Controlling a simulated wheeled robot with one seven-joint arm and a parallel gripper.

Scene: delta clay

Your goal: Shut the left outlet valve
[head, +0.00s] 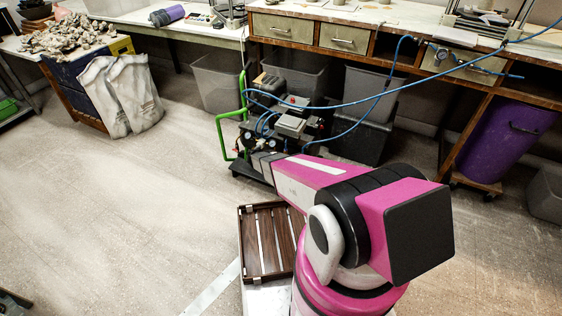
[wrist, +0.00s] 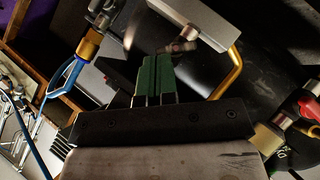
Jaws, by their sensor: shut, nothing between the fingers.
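The compressor (head: 285,130) with grey boxes, gauges and blue hoses stands on the floor under the bench in the head view. My gripper is at its near side, mostly hidden by my arm in that view. In the wrist view my gripper (wrist: 155,72) has its green-padded fingers shut together and empty. A small metal fitting (wrist: 183,45) lies just beyond the fingertips; I cannot tell whether they touch. A brass fitting (wrist: 89,47) with a blue hose is to the left, and a red handle (wrist: 310,106) is at the right edge. Which is the left outlet valve, and its lever position, are unclear.
A green pipe handle (head: 225,135) rises at the compressor's left. Blue hoses (head: 340,103) loop up to the bench (head: 310,40). Grey bins (head: 215,85) and a purple bin (head: 505,140) stand below it. A wooden crate (head: 247,262) is near my base.

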